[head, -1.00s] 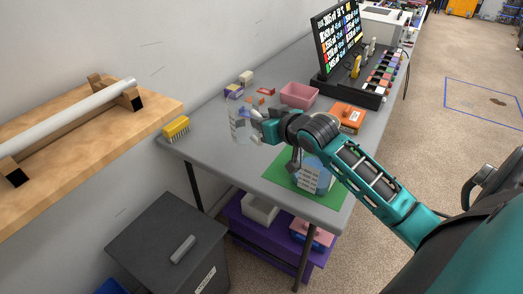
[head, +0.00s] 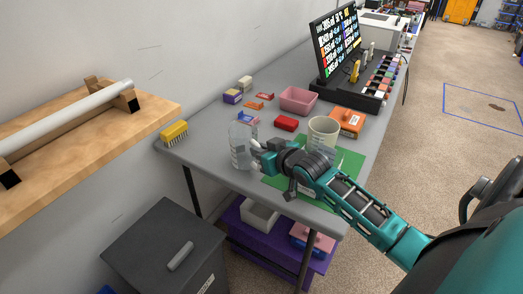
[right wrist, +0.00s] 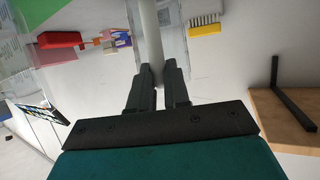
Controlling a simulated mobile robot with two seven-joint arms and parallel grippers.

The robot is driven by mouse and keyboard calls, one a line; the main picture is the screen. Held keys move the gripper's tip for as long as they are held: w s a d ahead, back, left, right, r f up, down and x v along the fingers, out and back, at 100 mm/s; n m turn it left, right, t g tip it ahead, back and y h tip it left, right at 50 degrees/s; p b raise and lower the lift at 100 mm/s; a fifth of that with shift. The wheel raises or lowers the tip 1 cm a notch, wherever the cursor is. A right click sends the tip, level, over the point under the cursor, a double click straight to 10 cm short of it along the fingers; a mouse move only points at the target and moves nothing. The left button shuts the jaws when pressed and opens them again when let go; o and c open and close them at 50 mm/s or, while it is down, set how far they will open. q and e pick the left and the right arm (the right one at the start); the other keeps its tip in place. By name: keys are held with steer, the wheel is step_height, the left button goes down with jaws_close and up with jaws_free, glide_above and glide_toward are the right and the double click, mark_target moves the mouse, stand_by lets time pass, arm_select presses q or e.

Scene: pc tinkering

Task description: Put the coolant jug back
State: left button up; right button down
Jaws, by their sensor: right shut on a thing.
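The coolant jug (head: 240,148) is a clear, see-through container with pale markings, upright near the table's front-left edge in the head view. My right gripper (head: 256,165) reaches it from the right and is shut on its handle. In the right wrist view, the gripper (right wrist: 160,82) has its two dark fingers on either side of the white upright handle (right wrist: 151,40); the clear jug body (right wrist: 174,35) shows behind it. I cannot tell whether the jug's base touches the table. My left gripper is not in view.
A yellow brush (head: 174,130) lies left of the jug. Red block (head: 286,123), pink bin (head: 298,99) and orange box (head: 347,121) are behind. Grey tabletop (head: 205,135) is bare between brush and jug.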

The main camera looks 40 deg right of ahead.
steer(key=c, duration=1.1)
jaws_free()
steer(key=p+v, duration=0.2)
steer(key=v, duration=1)
steer(key=s+a+f+n+g+y, duration=0.1)
steer(key=s+a+f, duration=0.3)
steer(key=a+f, duration=0.4)
steer(key=s+a+f+n+g+y, duration=0.1)
steer(key=s+a+f, duration=0.4)
steer(key=a+f, duration=0.3)
steer(key=shift+s+a+n+g, duration=0.3)
steer(key=shift+s+a, duration=0.05)
steer(key=shift+a, duration=0.4)
